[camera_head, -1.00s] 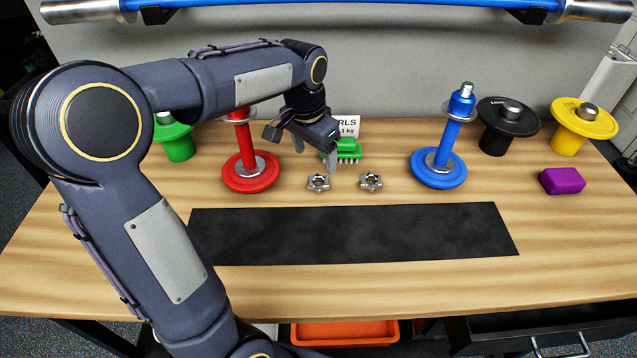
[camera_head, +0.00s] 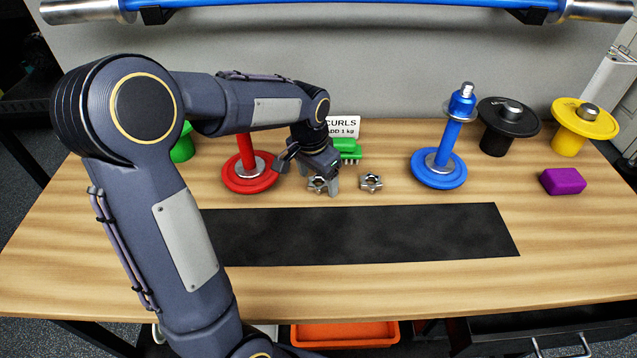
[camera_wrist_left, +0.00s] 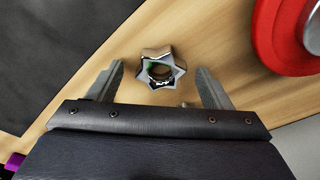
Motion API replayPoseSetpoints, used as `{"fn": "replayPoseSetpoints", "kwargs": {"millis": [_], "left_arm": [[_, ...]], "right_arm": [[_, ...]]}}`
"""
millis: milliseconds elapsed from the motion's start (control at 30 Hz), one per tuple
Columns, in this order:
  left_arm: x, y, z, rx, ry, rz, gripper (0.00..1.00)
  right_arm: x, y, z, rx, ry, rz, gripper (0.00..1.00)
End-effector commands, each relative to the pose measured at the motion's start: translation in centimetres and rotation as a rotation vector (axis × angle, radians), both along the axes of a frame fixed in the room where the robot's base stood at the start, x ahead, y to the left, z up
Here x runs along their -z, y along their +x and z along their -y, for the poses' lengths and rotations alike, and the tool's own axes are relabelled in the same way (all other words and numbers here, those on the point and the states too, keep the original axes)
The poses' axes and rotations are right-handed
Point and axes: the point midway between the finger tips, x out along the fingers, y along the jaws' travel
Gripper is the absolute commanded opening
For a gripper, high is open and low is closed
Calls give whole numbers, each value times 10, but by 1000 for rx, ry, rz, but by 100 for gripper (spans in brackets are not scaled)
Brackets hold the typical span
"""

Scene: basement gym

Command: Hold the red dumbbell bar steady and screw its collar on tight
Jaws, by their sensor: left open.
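The red dumbbell bar (camera_head: 245,151) stands upright on its red plate (camera_head: 250,184); my left arm hides its top. The red plate's edge also shows at the upper right of the left wrist view (camera_wrist_left: 275,42). Two silver star-shaped collars lie on the table: a left one (camera_head: 317,184) and a right one (camera_head: 371,182). My left gripper (camera_head: 318,182) is open, pointing down over the left collar. In the left wrist view that collar (camera_wrist_left: 163,70) lies just ahead of and between the parted fingertips (camera_wrist_left: 160,78), not gripped. My right gripper is not in view.
A blue dumbbell (camera_head: 440,160) stands to the right. Black (camera_head: 500,118) and yellow (camera_head: 580,121) plates stand behind, near a purple block (camera_head: 562,181). A green brush (camera_head: 350,150) and a sign (camera_head: 342,126) are behind the collars. A bare black mat (camera_head: 370,236) lies in front.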

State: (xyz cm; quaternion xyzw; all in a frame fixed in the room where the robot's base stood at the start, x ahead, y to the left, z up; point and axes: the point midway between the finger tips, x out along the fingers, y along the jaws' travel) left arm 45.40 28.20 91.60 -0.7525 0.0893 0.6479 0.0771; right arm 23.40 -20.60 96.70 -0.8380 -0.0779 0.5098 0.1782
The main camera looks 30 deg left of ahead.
Motion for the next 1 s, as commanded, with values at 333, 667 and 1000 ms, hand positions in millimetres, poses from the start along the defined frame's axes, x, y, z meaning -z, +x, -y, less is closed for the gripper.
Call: {"fn": "replayPoseSetpoints", "kwargs": {"millis": [333, 667, 1000], "left_arm": [[2, 0, 0, -1, 0, 1, 73], [2, 0, 0, -1, 0, 1, 34], [1, 1, 0, -1, -1, 2, 19]], "right_arm": [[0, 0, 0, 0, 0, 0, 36], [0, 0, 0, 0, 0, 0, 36], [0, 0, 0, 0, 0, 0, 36]]}}
